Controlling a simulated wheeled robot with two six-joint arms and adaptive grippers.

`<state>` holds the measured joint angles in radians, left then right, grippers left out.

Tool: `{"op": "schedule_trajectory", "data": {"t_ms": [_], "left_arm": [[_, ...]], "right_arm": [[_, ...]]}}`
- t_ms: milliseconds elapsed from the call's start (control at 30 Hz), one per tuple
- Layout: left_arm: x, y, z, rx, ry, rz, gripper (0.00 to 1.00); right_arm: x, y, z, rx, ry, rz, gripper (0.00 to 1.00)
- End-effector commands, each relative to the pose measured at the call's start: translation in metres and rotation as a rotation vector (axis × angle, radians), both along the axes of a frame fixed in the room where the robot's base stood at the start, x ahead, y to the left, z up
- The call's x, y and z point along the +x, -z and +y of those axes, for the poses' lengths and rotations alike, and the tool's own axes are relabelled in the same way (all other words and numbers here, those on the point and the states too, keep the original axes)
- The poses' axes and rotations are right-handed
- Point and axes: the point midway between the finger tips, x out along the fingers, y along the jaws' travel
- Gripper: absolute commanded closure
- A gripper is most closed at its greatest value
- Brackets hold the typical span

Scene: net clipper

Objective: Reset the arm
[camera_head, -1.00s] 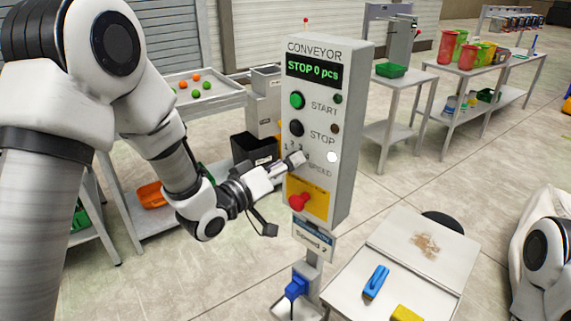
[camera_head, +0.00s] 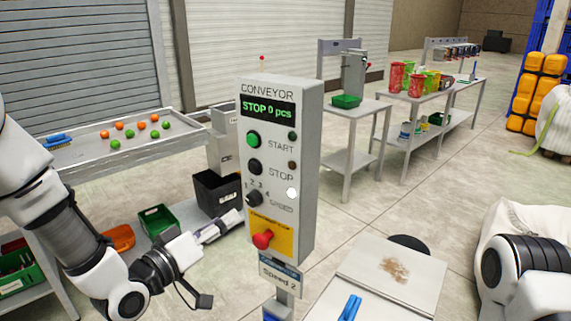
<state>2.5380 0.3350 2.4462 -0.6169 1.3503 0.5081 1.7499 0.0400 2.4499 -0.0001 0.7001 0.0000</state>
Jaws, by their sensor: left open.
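My left gripper (camera_head: 222,226) is open and empty, to the left of the grey conveyor control box (camera_head: 310,165) and apart from it. The box's display (camera_head: 268,105) reads "STOP 0 pcs". Below it are a green START button (camera_head: 253,140), a black STOP button (camera_head: 255,167), a black speed knob (camera_head: 254,198) and a red emergency stop (camera_head: 263,239) on a yellow plate. A sign under the box reads "Speed 2". My right gripper is out of view; only part of my right arm shows at the lower right.
A grey table (camera_head: 85,153) with orange and green balls stands behind at left. A black bin (camera_head: 213,190) and a green crate (camera_head: 158,219) are behind my left gripper. A white table (camera_head: 405,265) with a blue tool (camera_head: 349,308) is at front right.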

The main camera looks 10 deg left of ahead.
Motion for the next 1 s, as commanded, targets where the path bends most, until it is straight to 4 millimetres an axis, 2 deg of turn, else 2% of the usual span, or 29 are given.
{"op": "schedule_trajectory", "data": {"t_ms": [67,133,167,200,267,300,367,400,467,500,533,600,633,733,800,1000], "left_arm": [[-0.002,0.028,-0.002,0.007,0.006,0.057,0.41],[-0.009,0.069,-0.009,0.026,0.021,0.142,0.41],[-0.014,0.092,-0.012,0.037,0.029,0.190,0.41],[-0.023,0.125,-0.015,0.054,0.030,0.262,0.41],[-0.041,0.176,-0.017,0.092,0.025,0.388,0.41],[-0.056,0.210,-0.016,0.130,0.020,0.476,0.41],[-0.082,0.258,-0.014,0.200,0.016,0.607,0.41],[-0.104,0.288,-0.012,0.254,0.017,0.695,0.41],[-0.140,0.329,-0.006,0.346,0.024,0.830,0.41],[-0.166,0.353,-0.002,0.412,0.033,0.919,0.41],[-0.185,0.368,0.003,0.461,0.041,0.985,0.41],[-0.227,0.393,0.014,0.577,0.066,1.125,0.41],[-0.242,0.400,0.020,0.626,0.078,1.179,0.41],[-0.274,0.404,0.038,0.758,0.119,1.318,0.41],[-0.284,0.405,0.041,0.798,0.165,1.350,0.41],[-0.283,0.405,0.040,0.808,0.181,1.341,0.41]], "right_arm": [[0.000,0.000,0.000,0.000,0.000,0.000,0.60],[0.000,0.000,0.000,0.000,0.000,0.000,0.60],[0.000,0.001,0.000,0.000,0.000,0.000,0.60],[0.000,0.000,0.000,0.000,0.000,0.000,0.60],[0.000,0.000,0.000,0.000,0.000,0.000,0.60],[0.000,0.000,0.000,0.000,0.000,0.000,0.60],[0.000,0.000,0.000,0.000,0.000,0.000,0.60],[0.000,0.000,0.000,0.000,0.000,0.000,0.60],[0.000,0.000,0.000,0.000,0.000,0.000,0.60],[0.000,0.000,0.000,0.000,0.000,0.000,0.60],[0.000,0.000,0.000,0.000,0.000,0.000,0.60],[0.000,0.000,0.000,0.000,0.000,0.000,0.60],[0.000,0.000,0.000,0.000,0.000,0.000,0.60],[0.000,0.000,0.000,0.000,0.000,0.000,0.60],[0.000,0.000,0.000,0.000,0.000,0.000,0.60],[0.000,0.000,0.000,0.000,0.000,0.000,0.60]]}}
